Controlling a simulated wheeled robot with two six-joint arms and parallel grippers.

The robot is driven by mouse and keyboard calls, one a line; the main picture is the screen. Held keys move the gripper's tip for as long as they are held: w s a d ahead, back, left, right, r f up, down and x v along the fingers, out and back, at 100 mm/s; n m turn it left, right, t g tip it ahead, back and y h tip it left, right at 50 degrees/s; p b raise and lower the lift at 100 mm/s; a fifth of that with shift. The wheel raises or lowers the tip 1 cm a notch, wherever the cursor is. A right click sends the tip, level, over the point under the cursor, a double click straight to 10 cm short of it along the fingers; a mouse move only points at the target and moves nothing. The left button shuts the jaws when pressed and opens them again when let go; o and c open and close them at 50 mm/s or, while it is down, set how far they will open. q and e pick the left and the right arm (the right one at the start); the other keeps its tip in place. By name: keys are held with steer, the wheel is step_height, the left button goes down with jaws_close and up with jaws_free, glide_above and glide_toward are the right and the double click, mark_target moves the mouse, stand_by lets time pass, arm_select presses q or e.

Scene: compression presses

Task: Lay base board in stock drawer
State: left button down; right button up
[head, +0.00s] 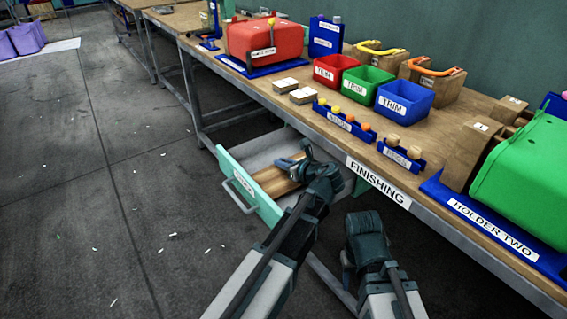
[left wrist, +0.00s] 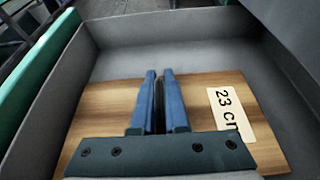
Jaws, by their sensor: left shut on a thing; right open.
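The stock drawer (head: 230,172) is pulled out under the bench, with a mint-green front, a bar handle and grey inside walls. The base board (head: 268,182) is a brown wood-grain plate. It is inside the drawer walls, and in the left wrist view the board (left wrist: 100,103) shows a "23 cm" label. I cannot tell whether it touches the drawer floor. My left gripper (head: 291,163) is in the drawer, shut on the board; its blue fingers (left wrist: 160,100) have a dark strip between them. My right gripper (head: 362,222) is open, in front of the bench; its fingertips are hard to make out.
The bench (head: 440,125) above carries red, green and blue trim bins (head: 403,100), a red press (head: 264,38) and a green case (head: 525,185) by the "Holder two" base. The bench edge lies just beyond the drawer. The floor to the left is open, with small scraps.

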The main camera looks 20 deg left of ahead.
arm_select(q)
steer(key=shift+s+a, duration=0.1)
steer(key=shift+f+b, duration=0.5)
arm_select(e)
steer(key=shift+f, duration=0.5)
arm_select(q)
steer(key=c, duration=0.8)
jaws_free()
steer(key=shift+r, duration=0.1)
steer(key=shift+c, duration=0.2)
arm_select(e)
steer(key=shift+r, duration=0.1)
